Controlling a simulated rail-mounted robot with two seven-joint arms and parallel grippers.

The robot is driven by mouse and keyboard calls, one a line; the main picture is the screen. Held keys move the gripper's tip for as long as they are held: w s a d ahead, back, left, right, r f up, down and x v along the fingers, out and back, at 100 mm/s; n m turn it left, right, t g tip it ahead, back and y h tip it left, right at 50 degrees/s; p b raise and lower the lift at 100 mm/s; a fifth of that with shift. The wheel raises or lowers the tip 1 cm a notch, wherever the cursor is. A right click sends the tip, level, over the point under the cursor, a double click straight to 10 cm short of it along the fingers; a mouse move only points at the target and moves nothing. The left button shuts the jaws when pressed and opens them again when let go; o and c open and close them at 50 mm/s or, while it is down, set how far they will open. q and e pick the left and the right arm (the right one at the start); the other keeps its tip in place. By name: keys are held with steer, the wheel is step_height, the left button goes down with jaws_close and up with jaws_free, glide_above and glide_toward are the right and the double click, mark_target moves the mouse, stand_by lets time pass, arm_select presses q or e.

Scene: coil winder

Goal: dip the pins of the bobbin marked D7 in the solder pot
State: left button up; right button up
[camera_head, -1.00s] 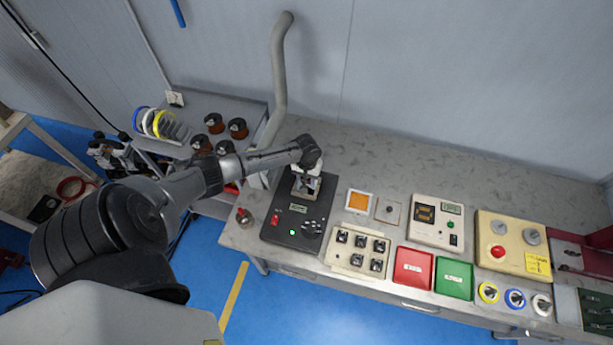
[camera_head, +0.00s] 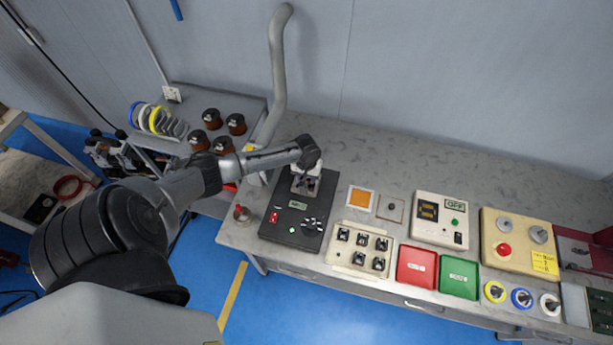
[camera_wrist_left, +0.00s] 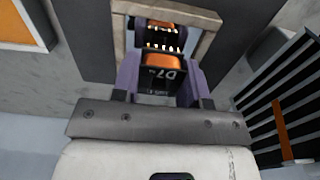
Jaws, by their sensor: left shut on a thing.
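The bobbin marked D7 (camera_wrist_left: 165,70), dark with an orange winding and a row of pale pins, is between the purple fingers of my left gripper (camera_wrist_left: 160,85) in the left wrist view. The gripper is shut on it. A beige square rim, the solder pot's (camera_wrist_left: 206,45), surrounds the far side of the bobbin, with an orange and toothed pattern inside like a reflection. I cannot tell whether the pins touch the solder. In the head view my left gripper (camera_head: 306,180) points down over the back of the dark solder unit (camera_head: 291,232), hiding the pot. My right gripper is not in view.
An orange pad (camera_head: 360,198) is close beside the unit. A grey pipe (camera_head: 277,75) rises behind, left of the gripper.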

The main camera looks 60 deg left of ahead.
arm_select(q)
steer(key=shift+f+b, duration=0.3)
steer(key=shift+f, duration=0.5)
stand_by(0.4)
stand_by(0.8)
steer(key=shift+r, duration=0.1)
stand_by(0.5)
steer(key=shift+r+p, duration=0.35)
steer(key=shift+p, duration=0.15)
step_height(320, 180, up, 5)
steer(key=p, duration=0.5)
steer(key=shift+f, duration=0.15)
